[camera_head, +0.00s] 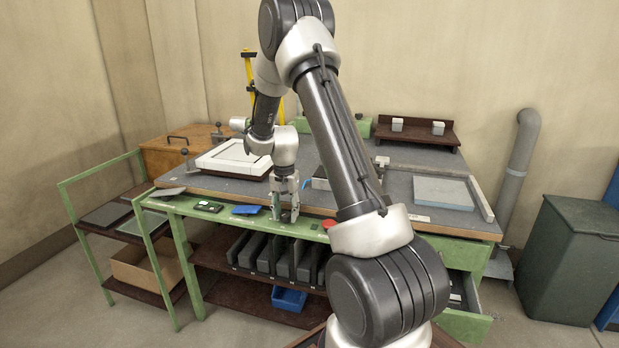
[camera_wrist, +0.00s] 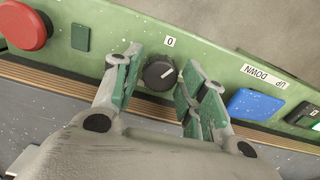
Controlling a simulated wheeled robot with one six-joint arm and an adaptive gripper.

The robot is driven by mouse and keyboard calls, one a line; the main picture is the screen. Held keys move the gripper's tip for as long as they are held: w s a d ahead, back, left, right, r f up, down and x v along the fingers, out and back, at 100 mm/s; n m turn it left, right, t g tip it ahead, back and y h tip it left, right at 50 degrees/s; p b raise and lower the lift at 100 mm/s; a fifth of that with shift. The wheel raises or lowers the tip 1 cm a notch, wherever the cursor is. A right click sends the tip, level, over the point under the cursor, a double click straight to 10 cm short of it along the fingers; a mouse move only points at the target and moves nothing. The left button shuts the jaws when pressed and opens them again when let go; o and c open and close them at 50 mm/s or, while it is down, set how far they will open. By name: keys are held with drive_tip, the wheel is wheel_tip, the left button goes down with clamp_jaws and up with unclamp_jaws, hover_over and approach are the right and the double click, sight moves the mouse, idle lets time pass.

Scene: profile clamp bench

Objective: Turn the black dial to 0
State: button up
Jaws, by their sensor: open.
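The black dial (camera_wrist: 159,75) is a round knob on the green panel (camera_wrist: 213,61), with a short white mark on its face. The mark points right and slightly up in the wrist view. A white label reading 0 (camera_wrist: 169,41) sits above the dial, so the mark is not in line with it. My gripper (camera_wrist: 161,69) is open, one green-padded finger on each side of the dial, with gaps visible at both sides. In the head view my gripper (camera_head: 285,213) is low at the bench's front panel, and I cannot clearly make out the dial there.
A red button (camera_wrist: 24,26) and a dark green square (camera_wrist: 81,37) are left of the dial. A blue rocker (camera_wrist: 252,104) under an UP/DOWN label (camera_wrist: 264,76) is to the right. The bench (camera_head: 318,201) holds a white frame (camera_head: 233,157) and a grey-blue block (camera_head: 443,192).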

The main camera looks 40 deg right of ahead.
sight(286, 214)
drive_tip(key=m, duration=0.4)
drive_tip(key=shift+m, duration=0.4)
drive_tip(key=shift+r+m, duration=0.3)
drive_tip(key=shift+m, duration=0.2)
wheel_tip(286, 214, up, 8)
drive_tip(key=shift+f, duration=0.2)
drive_tip(key=s+a+r+n, duration=0.2)
drive_tip(key=s+r+n, duration=0.4)
drive_tip(key=s, duration=0.4)
drive_tip(key=s+a+r+n+t, duration=0.1)
drive_tip(key=s+a+r+n, duration=0.2)
drive_tip(key=s+r+n, duration=0.3)
drive_tip(key=shift+s+a+r+n, duration=0.25)
drive_tip(key=shift+s+r, duration=0.8)
drive_tip(key=shift+s, duration=1.65)
drive_tip(key=shift+f, duration=0.1)
